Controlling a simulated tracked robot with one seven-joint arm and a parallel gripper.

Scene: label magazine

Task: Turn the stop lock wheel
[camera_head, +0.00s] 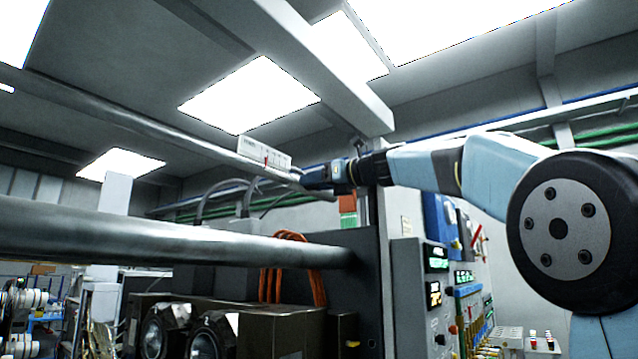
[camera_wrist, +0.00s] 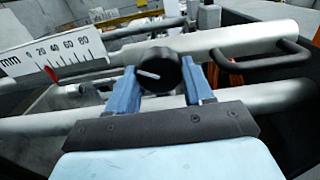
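The stop lock wheel appears to be the round black knob (camera_wrist: 158,72) with a white line on its face, in the middle of the wrist view. The white line runs nearly level, tilted slightly. In the head view my gripper (camera_head: 328,175) is at the end of the outstretched arm, beside a white scale (camera_head: 264,152). The knob cannot be made out there.
The millimetre scale with a red pointer also shows left of my gripper in the wrist view (camera_wrist: 55,52). A thick metal bar (camera_head: 170,240) crosses below the arm. A black handle (camera_wrist: 265,57) is at right. Grey control boxes (camera_head: 432,290) stand below the arm.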

